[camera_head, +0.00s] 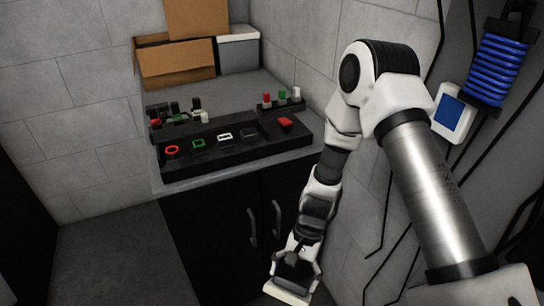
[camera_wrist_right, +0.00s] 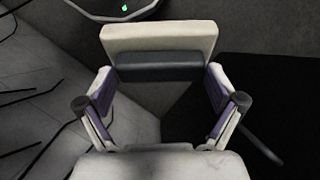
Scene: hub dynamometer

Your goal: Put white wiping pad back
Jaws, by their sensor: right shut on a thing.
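The white wiping pad (camera_head: 287,293) is at the bottom of the head view, in front of the dark cabinet. My right gripper (camera_head: 296,277) points down and is shut on it. In the right wrist view, the pad (camera_wrist_right: 158,38) is a pale block with a dark strip (camera_wrist_right: 160,68) along its near side. The right gripper's fingers (camera_wrist_right: 160,75) sit at both ends of that strip. The pad is held in the air, away from the worktop. My left gripper is not in view.
The grey worktop (camera_head: 228,88) carries a black panel (camera_head: 235,148) with several coloured parts and racks of small pieces behind it. Cardboard boxes (camera_head: 180,62) and a grey bin (camera_head: 238,52) stand at the back. A blue coiled hose (camera_head: 497,70) and cables hang on the right wall.

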